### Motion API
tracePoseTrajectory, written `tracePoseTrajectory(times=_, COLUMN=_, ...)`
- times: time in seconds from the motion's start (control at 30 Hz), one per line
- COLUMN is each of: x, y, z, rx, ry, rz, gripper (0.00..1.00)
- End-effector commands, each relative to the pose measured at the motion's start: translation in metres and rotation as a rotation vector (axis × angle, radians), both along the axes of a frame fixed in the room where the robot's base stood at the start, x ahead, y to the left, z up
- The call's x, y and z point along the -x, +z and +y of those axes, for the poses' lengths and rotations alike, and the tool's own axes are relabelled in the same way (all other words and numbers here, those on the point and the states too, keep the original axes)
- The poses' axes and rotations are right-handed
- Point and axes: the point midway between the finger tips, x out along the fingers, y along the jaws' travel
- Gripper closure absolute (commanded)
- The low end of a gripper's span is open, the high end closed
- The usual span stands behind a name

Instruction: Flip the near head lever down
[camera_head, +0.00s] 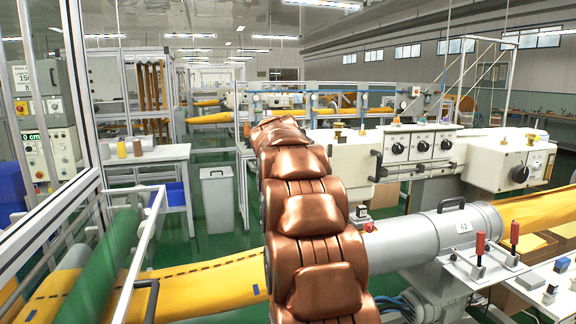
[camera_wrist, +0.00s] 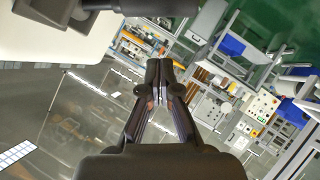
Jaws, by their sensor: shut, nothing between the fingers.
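My gripper (camera_wrist: 158,75) is shut and empty in the wrist view, its dark fingers together. In the head view it is hidden behind my copper-coloured arm. A white machine head (camera_head: 340,152) stands just right of my arm, with a black lever-like handle (camera_head: 377,165) on its front. In the wrist view a dark bar (camera_wrist: 170,7) on a cream panel (camera_wrist: 45,38) crosses the top edge, apart from the fingertips; I cannot tell whether it is the lever. Two red-handled levers (camera_head: 480,245) (camera_head: 514,234) stand upright at the lower right.
A second white head (camera_head: 510,165) with a black knob stands to the right. A grey cylinder (camera_head: 455,232) surrounds the yellow felt tube (camera_head: 205,285). A grey bin (camera_head: 217,200) and a white table (camera_head: 150,156) stand left of my arm. Green floor is free between them.

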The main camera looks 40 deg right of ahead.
Motion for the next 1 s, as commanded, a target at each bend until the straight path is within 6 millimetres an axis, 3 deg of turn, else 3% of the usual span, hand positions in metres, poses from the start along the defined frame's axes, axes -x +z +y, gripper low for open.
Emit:
tracePoseTrajectory(times=0.7, x=0.053, y=0.046, z=0.057, rx=0.002, ry=-0.002, rz=-0.002, gripper=1.0)
tracePoseTrajectory(times=1.0, x=0.06, y=0.05, z=0.064, rx=-0.001, ry=-0.002, rz=0.002, gripper=1.0)
